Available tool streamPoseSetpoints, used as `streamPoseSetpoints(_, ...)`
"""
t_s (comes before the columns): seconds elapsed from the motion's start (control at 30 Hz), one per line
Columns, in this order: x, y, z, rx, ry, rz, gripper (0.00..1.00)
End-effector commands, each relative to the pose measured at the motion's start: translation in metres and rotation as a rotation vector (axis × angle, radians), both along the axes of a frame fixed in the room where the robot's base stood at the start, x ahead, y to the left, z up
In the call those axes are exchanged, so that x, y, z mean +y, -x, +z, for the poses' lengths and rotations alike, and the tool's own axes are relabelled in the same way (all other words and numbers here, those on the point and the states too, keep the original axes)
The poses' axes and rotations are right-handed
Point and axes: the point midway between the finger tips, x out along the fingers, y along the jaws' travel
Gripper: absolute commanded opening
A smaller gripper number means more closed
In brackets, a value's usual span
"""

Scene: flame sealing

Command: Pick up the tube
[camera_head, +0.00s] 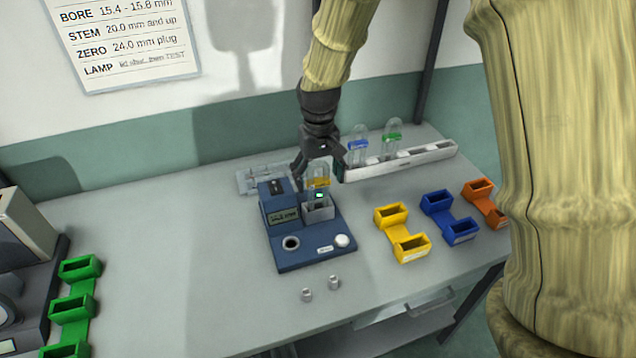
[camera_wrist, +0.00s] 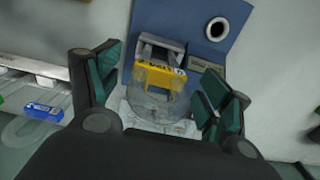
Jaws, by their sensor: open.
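A clear glass tube with a yellow labelled band (camera_head: 319,181) stands upright in the grey holder of a blue device (camera_head: 310,249). In the wrist view the clear tube (camera_wrist: 155,103) lies between the two fingers, its yellow band (camera_wrist: 160,75) facing up the picture. My gripper (camera_head: 318,172) is above and around the tube's top in the head view. In the wrist view my gripper (camera_wrist: 162,90) is open, with gaps between its fingers and the tube. Two more tubes, with a blue band (camera_head: 358,145) and a green band (camera_head: 392,137), stand in a white rack (camera_head: 400,161).
Yellow (camera_head: 401,233), blue (camera_head: 447,217) and orange (camera_head: 484,203) double holders stand at the right. A green holder (camera_head: 72,309) is at the far left. Two small plugs (camera_head: 320,289) lie in front of the device. The left middle of the bench is clear.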

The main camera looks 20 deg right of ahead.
Motion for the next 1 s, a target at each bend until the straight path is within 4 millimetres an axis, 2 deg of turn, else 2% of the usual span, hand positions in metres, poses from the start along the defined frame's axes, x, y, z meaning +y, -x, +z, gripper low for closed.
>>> streamPoseSetpoints(0.2,0.0,0.001,-0.016,0.001,0.0,0.0,0.79)
streamPoseSetpoints(0.5,0.0,0.0,-0.02,-0.001,0.0,0.0,0.79)
streamPoseSetpoints(0.57,0.0,0.0,-0.02,-0.001,0.0,0.0,0.71)
streamPoseSetpoints(0.8,0.0,0.0,-0.02,0.0,0.0,0.0,0.29)
streamPoseSetpoints(0.93,0.0,0.0,-0.02,0.0,0.0,0.0,0.28)
streamPoseSetpoints(1.0,0.0,0.0,-0.02,0.0,0.0,0.0,0.25)
